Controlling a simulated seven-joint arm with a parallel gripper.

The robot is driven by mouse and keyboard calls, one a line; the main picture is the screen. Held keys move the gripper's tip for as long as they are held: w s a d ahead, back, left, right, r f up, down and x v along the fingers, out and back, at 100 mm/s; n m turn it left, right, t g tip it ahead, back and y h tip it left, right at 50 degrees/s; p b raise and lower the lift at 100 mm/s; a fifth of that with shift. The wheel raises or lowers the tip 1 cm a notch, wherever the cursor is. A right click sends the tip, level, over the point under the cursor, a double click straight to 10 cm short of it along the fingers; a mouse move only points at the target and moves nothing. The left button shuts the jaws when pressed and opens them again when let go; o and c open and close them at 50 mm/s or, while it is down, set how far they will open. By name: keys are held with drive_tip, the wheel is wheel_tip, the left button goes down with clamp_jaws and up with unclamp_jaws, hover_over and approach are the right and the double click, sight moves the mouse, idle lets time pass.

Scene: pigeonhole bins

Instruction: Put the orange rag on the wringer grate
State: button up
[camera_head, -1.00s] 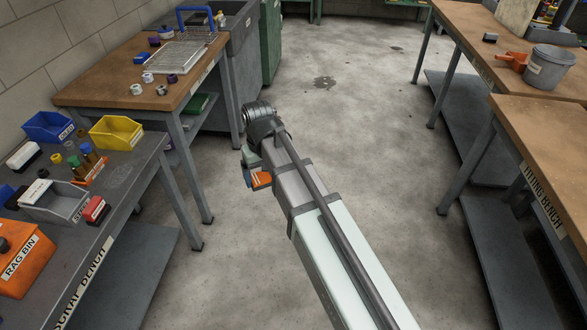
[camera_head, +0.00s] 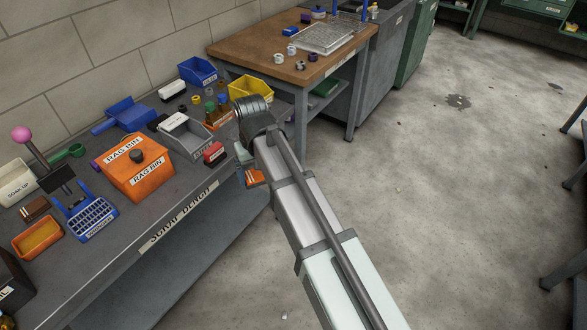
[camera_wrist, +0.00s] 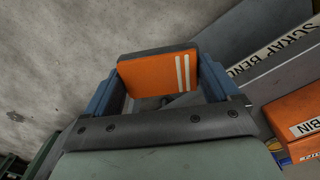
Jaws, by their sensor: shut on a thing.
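The orange rag (camera_wrist: 150,76), a folded pad with two white stripes, is held between the two blue fingers of my gripper (camera_wrist: 160,82) in the wrist view. In the head view the rag (camera_head: 255,177) shows small at the end of my gripper (camera_head: 248,172), in the air at the right front edge of the scrap bench. A blue slatted grate (camera_head: 90,216) with a small label lies on the bench at the left; I take it for the wringer grate. Its top looks bare.
The scrap bench (camera_head: 190,208) also holds an orange rag bin (camera_head: 136,178), a grey bin (camera_head: 186,137), a red-and-black block (camera_head: 214,155), an orange tray (camera_head: 38,238) and a stand with a pink knob (camera_head: 22,133). Open floor (camera_head: 440,220) lies to the right.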

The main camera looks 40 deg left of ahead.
drive_tip(key=s+a+r+n, duration=0.2)
drive_tip(key=s+a+n, duration=0.1)
drive_tip(key=s+a, duration=1.2)
drive_tip(key=s+a+r+n, duration=0.1)
drive_tip(key=s+a+n, duration=0.2)
drive_tip(key=s+a, duration=1.15)
drive_tip(key=r, duration=0.2)
hover_over(90, 216)
drive_tip(key=shift+f, duration=0.15)
drive_tip(key=shift+f, duration=3.95)
drive_tip(key=shift+f, duration=0.35)
drive_tip(key=o, duration=1)
drive_tip(key=shift+o, duration=0.2)
